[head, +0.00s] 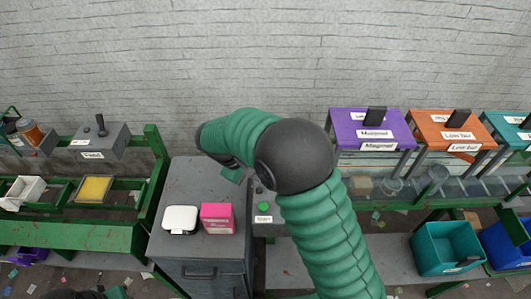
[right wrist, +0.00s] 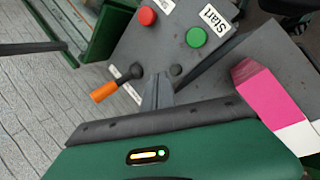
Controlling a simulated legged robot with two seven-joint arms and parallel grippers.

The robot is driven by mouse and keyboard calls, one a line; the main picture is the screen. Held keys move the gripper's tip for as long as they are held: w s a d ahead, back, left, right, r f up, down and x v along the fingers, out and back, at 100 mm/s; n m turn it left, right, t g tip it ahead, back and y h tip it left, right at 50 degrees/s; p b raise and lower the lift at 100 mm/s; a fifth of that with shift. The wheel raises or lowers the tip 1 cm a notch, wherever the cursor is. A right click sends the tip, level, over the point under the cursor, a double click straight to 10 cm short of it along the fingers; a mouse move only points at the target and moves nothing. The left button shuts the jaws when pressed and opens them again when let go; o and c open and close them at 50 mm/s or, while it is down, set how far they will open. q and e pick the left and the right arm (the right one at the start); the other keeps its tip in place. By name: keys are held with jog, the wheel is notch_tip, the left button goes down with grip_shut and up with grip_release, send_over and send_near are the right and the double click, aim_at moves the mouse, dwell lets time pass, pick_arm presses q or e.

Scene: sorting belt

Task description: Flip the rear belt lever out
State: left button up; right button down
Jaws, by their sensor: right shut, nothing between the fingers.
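An orange-handled lever (right wrist: 112,86) with a dark round pivot stands on a grey control panel (right wrist: 160,45) in the right wrist view. Its handle points toward the lower left of that picture. My right gripper (right wrist: 160,92) is shut and empty, its fingertips just right of the lever's pivot. I cannot tell if they touch it. In the head view this lever is hidden behind my right arm.
The panel has a red button (right wrist: 147,16) and a green Start button (right wrist: 196,37). A pink box (head: 217,218) and a white item (head: 180,219) stand on the grey cabinet (head: 200,185). A Feed box (head: 100,142) with its own lever is at the left.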

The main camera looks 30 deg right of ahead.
jog(key=w+d+f+m+h+b, duration=0.1)
jog(key=w+h+b, duration=0.7)
jog(key=w+h, duration=0.2)
jog(key=shift+w+d+g+b, duration=0.2)
jog(key=shift+w+g+b, duration=0.2)
jog(key=shift+w, duration=0.85)
jog(key=s+d, duration=0.1)
jog(key=d, duration=0.2)
jog(key=s+d, duration=0.1)
jog(key=d, duration=0.2)
jog(key=s+d+f+p, duration=0.1)
jog(key=d, duration=0.2)
jog(key=shift+s, duration=0.15)
jog(key=shift+s+a+r, duration=0.25)
jog(key=shift+s, duration=0.15)
jog(key=shift+w+f, duration=0.1)
